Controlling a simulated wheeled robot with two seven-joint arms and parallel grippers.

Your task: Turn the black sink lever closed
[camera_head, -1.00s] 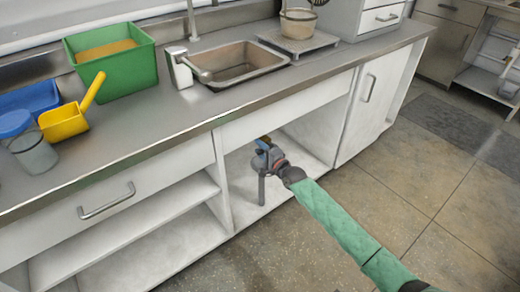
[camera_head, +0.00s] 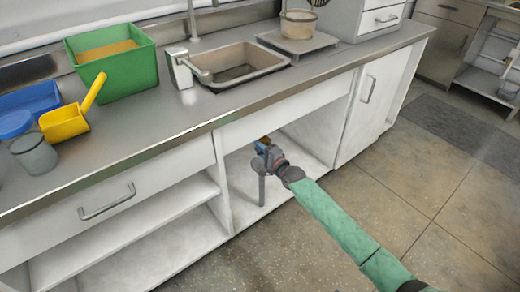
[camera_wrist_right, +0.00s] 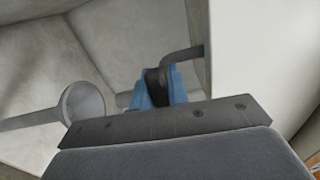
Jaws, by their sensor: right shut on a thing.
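My right gripper (camera_head: 263,146) reaches into the open cabinet space under the sink basin (camera_head: 232,64). In the right wrist view its blue fingers (camera_wrist_right: 157,90) are closed around a dark piece, which looks like the black sink lever (camera_wrist_right: 154,80). Most of the lever is hidden by the fingers and the gripper body. A grey bent pipe (camera_wrist_right: 183,53) shows just behind the fingers. In the head view the lever cannot be made out. My left gripper is in neither view.
A grey upright pipe (camera_head: 262,188) stands close beside the gripper. A white cabinet door (camera_head: 368,100) is to the right of the opening. The counter above holds a green bin (camera_head: 112,75) and a yellow scoop (camera_head: 65,122). The floor in front is clear.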

